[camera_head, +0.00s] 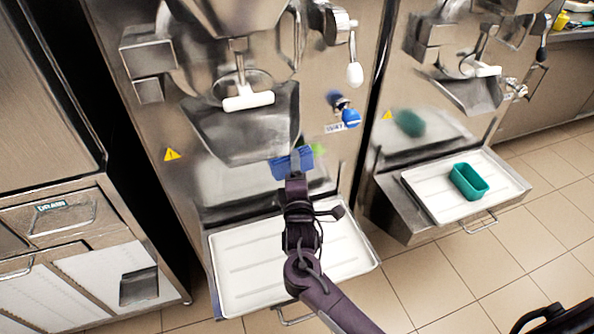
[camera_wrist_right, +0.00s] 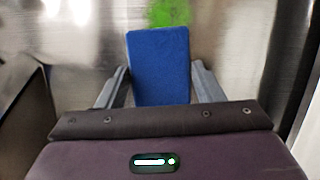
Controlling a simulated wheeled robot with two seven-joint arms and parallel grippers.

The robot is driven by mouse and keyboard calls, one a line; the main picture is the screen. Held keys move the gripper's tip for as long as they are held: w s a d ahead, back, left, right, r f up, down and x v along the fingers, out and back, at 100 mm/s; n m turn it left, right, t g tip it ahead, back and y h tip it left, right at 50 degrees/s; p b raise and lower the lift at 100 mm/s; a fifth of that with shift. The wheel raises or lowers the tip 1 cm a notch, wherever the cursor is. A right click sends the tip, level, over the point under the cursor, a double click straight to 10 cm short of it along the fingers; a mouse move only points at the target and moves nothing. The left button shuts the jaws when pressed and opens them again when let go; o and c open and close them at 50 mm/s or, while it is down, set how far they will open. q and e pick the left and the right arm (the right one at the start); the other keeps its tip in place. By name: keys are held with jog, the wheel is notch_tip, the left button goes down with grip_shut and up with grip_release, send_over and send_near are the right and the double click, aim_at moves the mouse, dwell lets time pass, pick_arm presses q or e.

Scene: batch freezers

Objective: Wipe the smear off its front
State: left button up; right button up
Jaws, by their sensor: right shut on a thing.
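A green smear (camera_head: 318,149) marks the steel front of the middle batch freezer (camera_head: 225,178), just right of its chute. It also shows at the top of the right wrist view (camera_wrist_right: 170,12), beyond the pad's upper edge. My right gripper (camera_head: 294,173) is shut on a blue pad (camera_head: 291,160). In the right wrist view, the pad (camera_wrist_right: 158,65) stands up between the two grey fingers, facing the steel front. The pad is just left of and slightly below the smear in the head view; I cannot tell whether it touches the steel. My left gripper is out of view.
A steel chute (camera_head: 245,128) juts out above the pad. A white drip tray (camera_head: 245,265) lies below my right arm. The right-hand freezer's tray (camera_head: 430,194) holds a teal tub (camera_head: 468,182). A blue knob (camera_head: 350,118) sticks out above and right of the smear.

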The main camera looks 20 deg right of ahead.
jog(key=shift+w, duration=0.8)
jog(key=shift+d+r, duration=0.1)
